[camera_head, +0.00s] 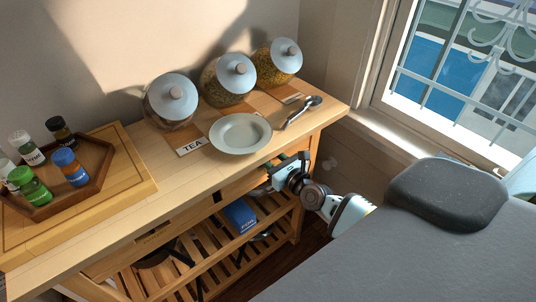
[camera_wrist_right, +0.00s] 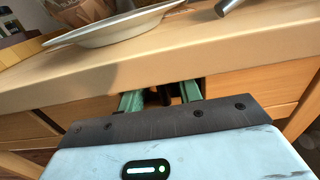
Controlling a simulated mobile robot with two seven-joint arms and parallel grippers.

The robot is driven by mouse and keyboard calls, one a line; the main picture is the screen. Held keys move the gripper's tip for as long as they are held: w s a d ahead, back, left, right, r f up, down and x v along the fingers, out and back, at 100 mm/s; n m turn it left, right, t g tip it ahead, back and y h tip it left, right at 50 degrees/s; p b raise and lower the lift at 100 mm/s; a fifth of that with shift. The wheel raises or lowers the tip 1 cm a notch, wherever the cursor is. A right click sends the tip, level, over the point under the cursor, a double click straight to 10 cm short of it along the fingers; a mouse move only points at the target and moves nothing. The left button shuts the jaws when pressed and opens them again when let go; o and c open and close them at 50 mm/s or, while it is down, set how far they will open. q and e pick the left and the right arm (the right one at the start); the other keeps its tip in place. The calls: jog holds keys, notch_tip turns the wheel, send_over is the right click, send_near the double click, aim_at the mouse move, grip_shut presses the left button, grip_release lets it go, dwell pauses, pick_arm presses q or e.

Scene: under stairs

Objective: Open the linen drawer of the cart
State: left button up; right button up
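The wooden cart (camera_head: 110,232) stands against the wall, with drawer fronts below its top. One drawer front (camera_head: 155,236) on the left bears a small label that I cannot read. Another drawer front (camera_wrist_right: 262,82) shows in the right wrist view, under the top's edge. My right gripper (camera_head: 278,176) is at the cart's front, near its right end, just below the top. In the right wrist view its two green fingers (camera_wrist_right: 160,97) are apart and point at a dark gap in the front. Whether they touch anything is hidden. My left gripper is not in view.
On the top are glass jars (camera_head: 229,92), a white plate (camera_head: 240,134), a spoon (camera_head: 300,112) and a tray (camera_head: 84,174) of small bottles. A blue box (camera_head: 240,214) lies on the slatted shelf below. A window (camera_head: 465,75) is at the right.

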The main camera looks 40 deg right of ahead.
jog(key=shift+w, duration=0.4)
grip_shut()
dwell(1.3)
